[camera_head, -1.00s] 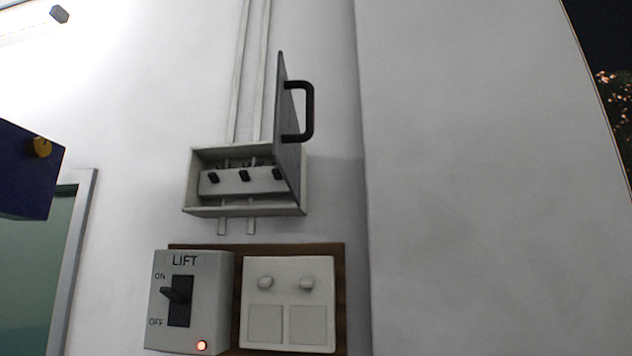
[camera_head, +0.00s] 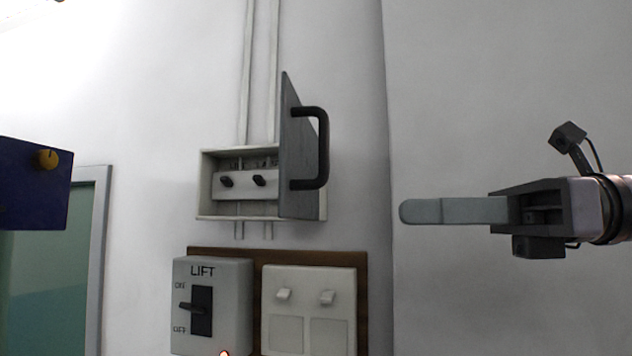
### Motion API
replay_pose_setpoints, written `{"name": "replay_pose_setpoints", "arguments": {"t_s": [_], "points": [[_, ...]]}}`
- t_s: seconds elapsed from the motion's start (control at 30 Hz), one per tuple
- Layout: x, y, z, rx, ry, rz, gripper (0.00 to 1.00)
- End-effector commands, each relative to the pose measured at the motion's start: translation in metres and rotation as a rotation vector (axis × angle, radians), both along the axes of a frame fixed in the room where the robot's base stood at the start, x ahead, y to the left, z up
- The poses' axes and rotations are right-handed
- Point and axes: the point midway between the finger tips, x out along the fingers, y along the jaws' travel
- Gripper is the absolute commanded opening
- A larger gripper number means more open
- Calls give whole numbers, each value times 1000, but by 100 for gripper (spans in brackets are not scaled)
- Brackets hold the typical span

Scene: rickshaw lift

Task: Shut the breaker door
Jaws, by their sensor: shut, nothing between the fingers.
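The breaker door (camera_head: 299,150) is a grey panel with a black handle (camera_head: 322,150). It stands open, swung out from the right part of the breaker box (camera_head: 210,185) and rising above it. In the box, two black breaker switches (camera_head: 243,181) show; the door hides the right part of the inside. My gripper (camera_head: 405,211) comes in from the right edge with its fingers pointing left. It is shut and empty, to the right of the handle, a little lower, and apart from it in the picture.
Below the box are a grey LIFT switch box (camera_head: 213,305) and a white switch plate (camera_head: 310,310) on a brown board (camera_head: 361,290). A dark blue box (camera_head: 30,185) juts in at left, near a doorway frame (camera_head: 100,230). Bare wall (camera_head: 490,80) lies around my gripper.

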Motion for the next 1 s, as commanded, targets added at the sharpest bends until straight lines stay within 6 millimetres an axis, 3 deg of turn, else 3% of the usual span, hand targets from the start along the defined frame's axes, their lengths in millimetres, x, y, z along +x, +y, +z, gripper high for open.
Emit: {"name": "replay_pose_setpoints", "arguments": {"t_s": [0.03, 0.27, 0.63, 0.8, 1.0], "points": [[2, 3, 15, 5, 2, -1, 0], [3, 23, 12, -2, 3, 3, 0], [20, 95, 1, -5, -2, 4, 0], [24, 108, 0, -4, 0, 2, 0], [25, 109, -1, -4, -1, 0, 0]]}}
